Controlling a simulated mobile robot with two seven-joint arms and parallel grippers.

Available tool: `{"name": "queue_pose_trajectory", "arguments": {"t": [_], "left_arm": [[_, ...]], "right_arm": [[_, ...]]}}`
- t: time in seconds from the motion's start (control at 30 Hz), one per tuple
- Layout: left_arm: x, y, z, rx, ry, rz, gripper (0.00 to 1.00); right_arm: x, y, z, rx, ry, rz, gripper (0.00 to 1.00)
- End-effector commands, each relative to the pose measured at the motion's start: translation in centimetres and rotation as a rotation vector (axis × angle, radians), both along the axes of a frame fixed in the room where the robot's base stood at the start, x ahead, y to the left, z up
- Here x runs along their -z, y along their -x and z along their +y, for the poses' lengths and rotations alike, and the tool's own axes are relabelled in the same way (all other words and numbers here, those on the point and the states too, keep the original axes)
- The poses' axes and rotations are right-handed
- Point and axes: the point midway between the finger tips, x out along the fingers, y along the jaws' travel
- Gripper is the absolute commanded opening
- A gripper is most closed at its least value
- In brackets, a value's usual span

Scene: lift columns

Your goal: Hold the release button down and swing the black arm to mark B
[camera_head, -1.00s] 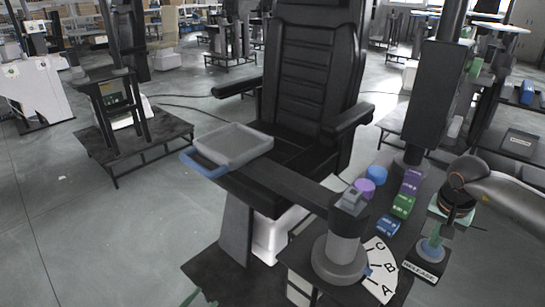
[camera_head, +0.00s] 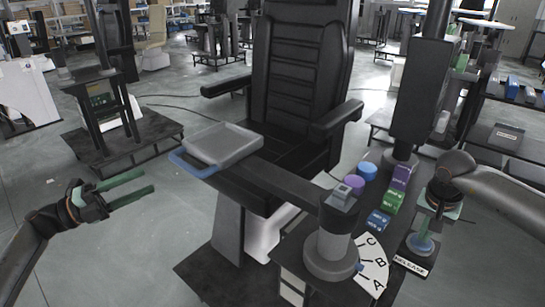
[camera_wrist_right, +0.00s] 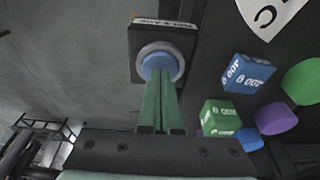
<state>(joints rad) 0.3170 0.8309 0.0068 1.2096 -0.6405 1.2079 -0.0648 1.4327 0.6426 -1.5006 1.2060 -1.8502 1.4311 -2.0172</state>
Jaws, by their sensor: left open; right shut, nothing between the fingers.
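The black arm (camera_head: 283,181) runs from a grey pivot post (camera_head: 331,249) to the left. A grey tray with a blue handle (camera_head: 197,167) is at its far end. A white dial (camera_head: 369,276) with marks A, B and C fans out beside the post; a small blue pointer (camera_head: 360,267) appears to sit between A and B. The blue release button (camera_head: 420,244) is behind its RELEASE label. My right gripper (camera_wrist_right: 160,78) is shut and empty, fingertips over the button's edge; contact is unclear. My left gripper (camera_head: 148,180) is open and empty, left of the tray.
A black chair (camera_head: 300,90) stands behind the arm. A black stand (camera_head: 105,115) is at the back left. The floor around my left gripper is clear.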

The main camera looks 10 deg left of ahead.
Motion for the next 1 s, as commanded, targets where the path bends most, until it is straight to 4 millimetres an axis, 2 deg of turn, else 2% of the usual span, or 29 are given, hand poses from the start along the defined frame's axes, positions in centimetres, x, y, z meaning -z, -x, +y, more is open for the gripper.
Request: {"name": "queue_pose_trajectory", "arguments": {"t": [0.3,0.5,0.7,1.0], "left_arm": [[-1.2,-3.6,-5.1,0.002,0.005,-0.004,0.52],[-1.7,-5.4,-7.6,0.002,0.005,-0.001,0.52],[-1.8,-6.3,-8.8,0.000,0.004,0.000,0.52],[-1.8,-6.4,-8.9,0.000,0.003,0.001,0.51]], "right_arm": [[0.2,0.1,0.0,-0.002,0.000,0.005,0.00],[0.2,0.1,0.0,-0.001,0.000,0.005,0.00],[0.2,0.1,0.0,0.000,0.001,0.005,0.00],[0.2,0.1,0.0,-0.001,0.000,0.004,0.00]]}}
